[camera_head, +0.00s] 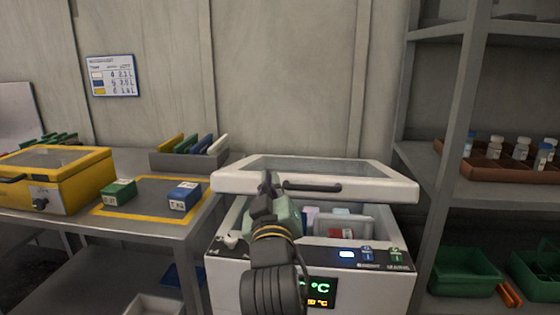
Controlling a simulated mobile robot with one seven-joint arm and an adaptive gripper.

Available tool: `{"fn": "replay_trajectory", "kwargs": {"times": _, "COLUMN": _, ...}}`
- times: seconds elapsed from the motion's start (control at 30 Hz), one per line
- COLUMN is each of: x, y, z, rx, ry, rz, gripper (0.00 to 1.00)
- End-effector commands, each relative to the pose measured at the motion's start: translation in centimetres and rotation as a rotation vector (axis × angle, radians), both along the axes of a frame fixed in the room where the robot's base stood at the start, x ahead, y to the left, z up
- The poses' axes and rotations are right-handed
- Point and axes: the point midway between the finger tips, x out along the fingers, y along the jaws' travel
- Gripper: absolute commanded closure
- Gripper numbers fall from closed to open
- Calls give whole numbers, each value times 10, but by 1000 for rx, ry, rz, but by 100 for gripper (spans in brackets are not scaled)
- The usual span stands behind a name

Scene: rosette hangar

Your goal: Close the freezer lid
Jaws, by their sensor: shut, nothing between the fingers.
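The white chest freezer (225,282) stands in front of me with its control panel facing me. Its white lid (375,190), with a clear window and a dark handle (312,187), is raised partway above the body, leaving a gap at the front. Through the gap I see a pale tray and small packages inside. My gripper (266,183) is shut and empty, at the front edge of the lid, left of the handle. I cannot tell whether it touches the lid. My arm hides part of the freezer's front and opening.
A grey table (150,229) on the left holds a yellow case (52,199), a green box (119,192), a blue box (184,195) and a file rack (188,160). A shelf unit (455,130) on the right carries a brown bottle tray (490,172) and green bins (465,272).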

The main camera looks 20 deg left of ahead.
Motion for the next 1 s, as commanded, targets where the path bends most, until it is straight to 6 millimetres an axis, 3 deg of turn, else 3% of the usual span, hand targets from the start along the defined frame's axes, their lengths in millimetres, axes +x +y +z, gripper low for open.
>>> {"fn": "replay_trajectory", "kwargs": {"times": 0.33, "x": 3, "y": 2, "z": 8, "rx": 2, "ry": 5, "rz": 1, "gripper": 100}}
{"fn": "replay_trajectory", "kwargs": {"times": 0.67, "x": 71, "y": 34, "z": 18, "rx": 1, "ry": 0, "rz": 0, "gripper": 100}}
{"fn": "replay_trajectory", "kwargs": {"times": 0.8, "x": 71, "y": 24, "z": -4, "rx": 1, "ry": 5, "rz": -1, "gripper": 100}}
{"fn": "replay_trajectory", "kwargs": {"times": 1.0, "x": 71, "y": 16, "z": -18, "rx": 3, "ry": 1, "rz": 0, "gripper": 100}}
